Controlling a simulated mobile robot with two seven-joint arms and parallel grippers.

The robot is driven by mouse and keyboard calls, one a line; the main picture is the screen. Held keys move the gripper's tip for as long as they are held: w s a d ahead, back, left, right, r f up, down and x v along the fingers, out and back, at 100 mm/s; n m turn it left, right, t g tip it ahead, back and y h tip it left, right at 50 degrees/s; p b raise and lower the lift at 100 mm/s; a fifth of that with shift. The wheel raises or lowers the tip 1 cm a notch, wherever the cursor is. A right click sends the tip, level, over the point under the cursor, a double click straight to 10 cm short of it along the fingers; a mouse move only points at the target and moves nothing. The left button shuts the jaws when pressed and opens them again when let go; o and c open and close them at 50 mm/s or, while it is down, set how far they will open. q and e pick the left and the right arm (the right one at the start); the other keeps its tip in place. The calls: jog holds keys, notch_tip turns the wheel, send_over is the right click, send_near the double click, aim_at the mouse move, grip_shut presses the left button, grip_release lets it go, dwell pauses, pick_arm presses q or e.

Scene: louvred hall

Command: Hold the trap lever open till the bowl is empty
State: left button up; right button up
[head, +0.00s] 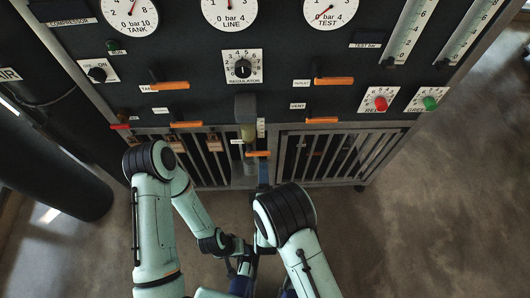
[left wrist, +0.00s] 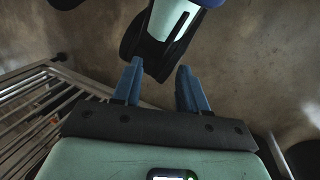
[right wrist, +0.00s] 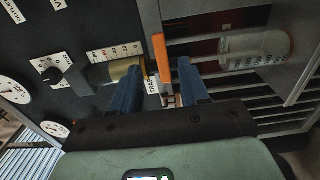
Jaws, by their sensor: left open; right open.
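The trap lever (head: 258,153) is a small orange bar low on the panel's middle, below the regulator. In the right wrist view the lever (right wrist: 160,57) lies between the fingertips of my right gripper (right wrist: 160,68), which is open, with a gap on both sides. My right gripper also shows in the head view (head: 263,171), just below the lever. The bowl (head: 248,133) is a yellowish cylinder above the lever; it also shows in the right wrist view (right wrist: 127,70). Its liquid level cannot be told. My left gripper (left wrist: 157,86) is open and empty over the floor.
A clear jar (right wrist: 256,50) stands below the lever. Orange handles (head: 170,86) (head: 333,81) sit higher on the panel. The regulator knob (head: 243,69) is above the bowl. Barred grilles (head: 340,157) line the cabinet's lower front. Floor at right is clear.

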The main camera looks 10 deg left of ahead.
aim_at(263, 155)
jog(key=b+x, duration=0.1)
jog(key=x, duration=0.4)
jog(key=shift+w+f, duration=0.1)
jog(key=shift+w, duration=0.25)
jog(key=shift+b+x, duration=0.3)
jog(key=shift+x, duration=0.6)
pick_arm(q)
jog(key=shift+w+a+f, duration=0.2)
jog(key=shift+w+f, duration=0.25)
jog(key=shift+f, duration=0.1)
jog(key=shift+w+a+f, duration=0.15)
jog(key=shift+w+f, duration=0.3)
jog(key=shift+f, duration=0.05)
pick_arm(e)
grip_shut()
